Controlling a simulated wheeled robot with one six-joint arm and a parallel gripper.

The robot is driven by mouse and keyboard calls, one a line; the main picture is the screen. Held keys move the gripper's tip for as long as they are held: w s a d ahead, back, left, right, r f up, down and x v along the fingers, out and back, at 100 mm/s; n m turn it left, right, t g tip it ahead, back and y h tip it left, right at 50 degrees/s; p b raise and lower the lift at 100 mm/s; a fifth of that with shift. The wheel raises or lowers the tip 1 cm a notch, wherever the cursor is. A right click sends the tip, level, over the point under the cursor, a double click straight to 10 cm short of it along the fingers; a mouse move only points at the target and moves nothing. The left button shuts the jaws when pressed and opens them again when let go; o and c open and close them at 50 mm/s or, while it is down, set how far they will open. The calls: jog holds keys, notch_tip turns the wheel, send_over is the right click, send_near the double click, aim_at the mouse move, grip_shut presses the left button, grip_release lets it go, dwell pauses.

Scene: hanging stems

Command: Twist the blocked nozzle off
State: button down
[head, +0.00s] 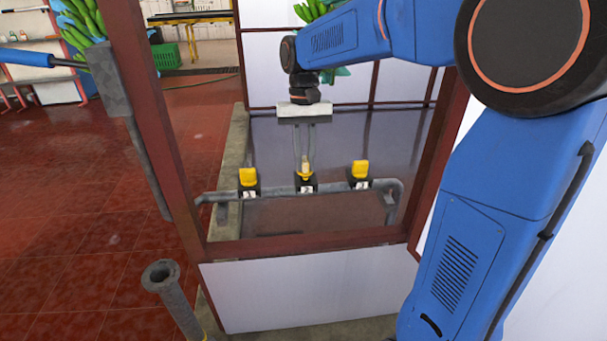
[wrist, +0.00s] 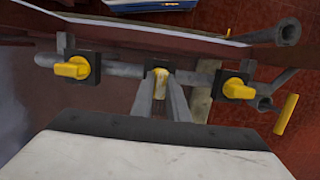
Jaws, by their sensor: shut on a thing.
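Three yellow nozzles sit on black blocks along a grey pipe (head: 275,190). In the head view they are the left nozzle (head: 248,177), the middle nozzle (head: 304,177) and the right nozzle (head: 360,169). My gripper (head: 305,166) reaches down from above with its two long fingers shut on the middle nozzle. In the wrist view the fingers (wrist: 160,88) hide part of the middle nozzle (wrist: 160,74). The left-hand nozzle (wrist: 72,68) and right-hand nozzle (wrist: 238,87) there are untouched. Which nozzle is blocked I cannot tell.
A dark red frame (head: 305,245) surrounds the pipe, with a white panel (head: 300,290) below. A grey upright pipe (head: 165,280) stands at front left. A yellow cylinder-like piece (wrist: 287,113) shows at right in the wrist view. Red tiled floor (head: 60,190) lies open at left.

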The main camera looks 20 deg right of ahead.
jog(key=shift+v, duration=0.95)
jog(key=shift+s+r, duration=0.2)
jog(key=shift+r, duration=0.1)
jog(key=shift+s+v, duration=0.25)
jog(key=shift+v, duration=0.95)
jog(key=shift+s+v, duration=0.25)
jog(key=shift+v, duration=0.9)
jog(key=shift+a+r, duration=0.1)
jog(key=shift+r, duration=0.05)
